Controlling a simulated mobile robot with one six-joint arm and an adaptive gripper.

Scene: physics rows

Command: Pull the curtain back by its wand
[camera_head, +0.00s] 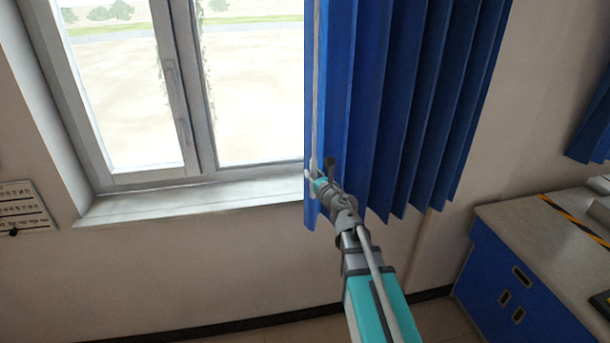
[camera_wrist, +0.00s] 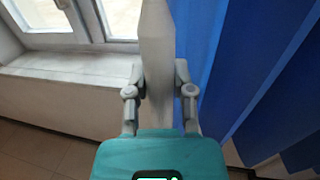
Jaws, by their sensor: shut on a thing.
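The blue curtain (camera_head: 414,110) hangs in folds over the right part of the window. Its pale wand (camera_head: 316,90) hangs upright along the curtain's left edge. My gripper (camera_head: 314,176) is at the lower part of the wand, in front of the curtain's left edge. In the wrist view, my gripper (camera_wrist: 160,95) has one finger on each side of the wand (camera_wrist: 157,50) and is shut on it. The curtain (camera_wrist: 240,70) fills the right side of that view.
The window (camera_head: 180,90) and its sill (camera_head: 180,208) are bare to the left of the curtain. A blue cabinet with a grey counter (camera_head: 530,225) stands at the right. Another blue curtain piece (camera_head: 594,130) hangs at the right edge. A panel (camera_head: 24,208) is on the left wall.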

